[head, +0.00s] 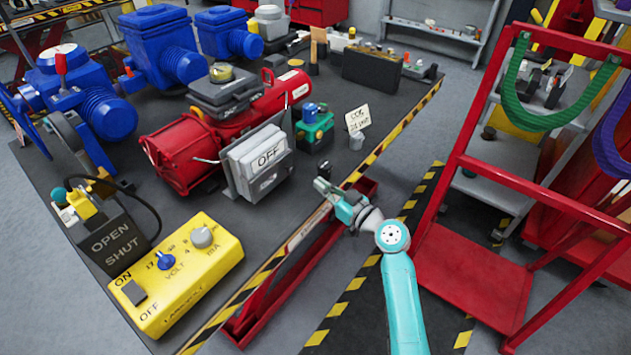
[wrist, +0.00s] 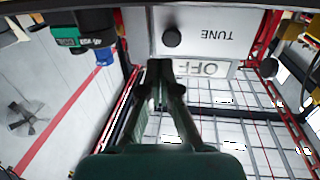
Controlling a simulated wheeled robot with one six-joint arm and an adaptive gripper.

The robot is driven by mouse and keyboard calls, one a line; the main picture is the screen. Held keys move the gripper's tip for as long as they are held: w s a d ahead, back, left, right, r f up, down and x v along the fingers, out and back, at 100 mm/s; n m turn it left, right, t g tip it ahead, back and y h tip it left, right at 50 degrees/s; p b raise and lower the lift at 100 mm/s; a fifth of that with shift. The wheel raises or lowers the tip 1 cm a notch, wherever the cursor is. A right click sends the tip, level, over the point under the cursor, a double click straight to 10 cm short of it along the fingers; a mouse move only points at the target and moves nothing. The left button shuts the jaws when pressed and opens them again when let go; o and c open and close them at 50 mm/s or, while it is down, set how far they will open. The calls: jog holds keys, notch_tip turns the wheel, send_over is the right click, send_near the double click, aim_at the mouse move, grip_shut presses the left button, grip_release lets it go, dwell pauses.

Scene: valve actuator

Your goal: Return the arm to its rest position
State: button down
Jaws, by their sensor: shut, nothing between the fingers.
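My teal arm reaches up from the bottom right in the head view. My gripper (head: 324,190) is at the table's front edge, right of the white and grey box marked OFF (head: 262,160), with a gap between them. In the wrist view my gripper (wrist: 163,95) points toward a white panel marked TUNE (wrist: 212,35) and an OFF label (wrist: 203,69). The fingers are together and hold nothing.
The dark table (head: 75,255) carries a red actuator (head: 182,155), blue actuators (head: 160,45) and a yellow meter box (head: 178,272). A red-railed cart (head: 470,255) stands to the right. Striped floor lies between table and cart.

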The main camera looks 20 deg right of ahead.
jog(key=d+v, duration=0.1)
jog(key=v, duration=0.5)
jog(key=s+a+f+m+g+h, duration=0.1)
jog(key=s+f+m+h, duration=0.1)
jog(key=s+f, duration=0.45)
jog(key=s+a+f+m+h, duration=0.1)
jog(key=s+f+m+h, duration=0.15)
jog(key=s, duration=0.75)
jog(key=s+a+f+m+g+h, duration=0.1)
jog(key=s+f+m+h, duration=0.15)
jog(key=s+f, duration=0.45)
jog(key=s+r, duration=0.4)
jog(key=s, duration=0.4)
jog(key=s+r+n, duration=0.1)
jog(key=s+r, duration=0.3)
jog(key=s, duration=0.4)
jog(key=s+a+r+h, duration=0.1)
jog(key=s+r, duration=0.4)
jog(key=s, duration=0.3)
jog(key=shift+s+n+t, duration=0.2)
jog(key=shift+n+t, duration=0.1)
jog(key=shift+t, duration=0.1)
jog(key=shift+r, duration=0.1)
